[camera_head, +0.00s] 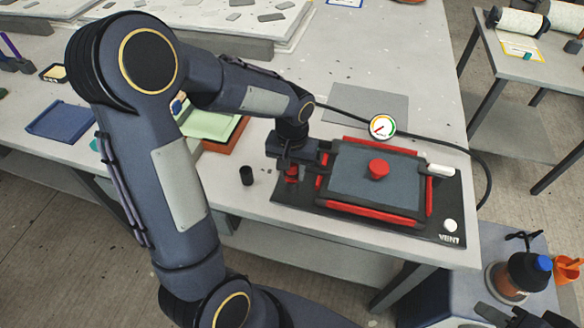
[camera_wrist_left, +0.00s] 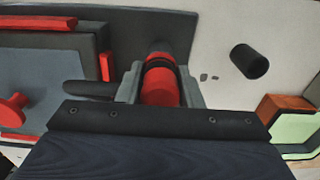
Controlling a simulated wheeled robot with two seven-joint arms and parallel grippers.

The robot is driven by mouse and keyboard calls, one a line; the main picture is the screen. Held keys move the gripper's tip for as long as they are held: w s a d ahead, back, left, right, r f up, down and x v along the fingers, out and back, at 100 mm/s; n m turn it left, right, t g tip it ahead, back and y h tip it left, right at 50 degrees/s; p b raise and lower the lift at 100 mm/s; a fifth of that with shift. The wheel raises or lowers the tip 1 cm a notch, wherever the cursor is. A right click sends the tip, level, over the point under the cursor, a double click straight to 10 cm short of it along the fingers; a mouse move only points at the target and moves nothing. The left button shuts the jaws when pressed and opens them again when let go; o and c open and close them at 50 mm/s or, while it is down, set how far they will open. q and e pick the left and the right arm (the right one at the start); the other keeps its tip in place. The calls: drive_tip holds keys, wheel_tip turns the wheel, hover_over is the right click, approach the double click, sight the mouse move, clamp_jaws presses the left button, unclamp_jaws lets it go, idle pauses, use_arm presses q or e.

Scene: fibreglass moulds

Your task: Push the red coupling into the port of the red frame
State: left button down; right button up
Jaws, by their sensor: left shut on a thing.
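The red frame (camera_head: 362,212) surrounds a grey panel with a red knob (camera_head: 378,168) on a black base plate. Its left part also shows in the wrist view (camera_wrist_left: 35,24). My left gripper (camera_head: 292,168) is at the left side of the frame, shut on the red coupling (camera_wrist_left: 160,82), which has a black ring. The coupling also shows below the jaws in the head view (camera_head: 291,174). A dark stub (camera_wrist_left: 90,90) lies between frame and jaws; I cannot tell whether it is the port or touches the coupling. My right gripper (camera_head: 508,314) shows partly at the bottom right; its jaws are unclear.
A black cylinder (camera_head: 246,175) stands on the table left of the plate. A gauge (camera_head: 382,126) stands behind the frame, with a black hose (camera_head: 440,143) running right. A white cylinder (camera_head: 440,170) is at the frame's right. Green and orange trays (camera_head: 208,125) lie behind my left arm.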

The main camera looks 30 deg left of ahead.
use_arm(q)
drive_tip(key=shift+f+b, duration=0.35)
drive_tip(key=shift+f, duration=0.15)
drive_tip(key=c, duration=0.9)
unclamp_jaws()
drive_tip(key=shift+r, duration=0.1)
wheel_tip(320, 180, up, 8)
drive_tip(key=shift+f, duration=0.15)
drive_tip(key=s+d+r+t+h, duration=0.1)
drive_tip(key=s+t, duration=0.1)
drive_tip(key=s, duration=0.3)
drive_tip(key=s+d+r+t+h, duration=0.1)
drive_tip(key=s, duration=0.5)
drive_tip(key=s+d+r+m+t+h, duration=0.1)
drive_tip(key=s+d+t, duration=0.1)
drive_tip(key=s, duration=0.4)
drive_tip(key=shift+d+r+t+h, duration=0.1)
drive_tip(key=shift+r+t+h, duration=0.2)
drive_tip(key=shift+h, duration=0.1)
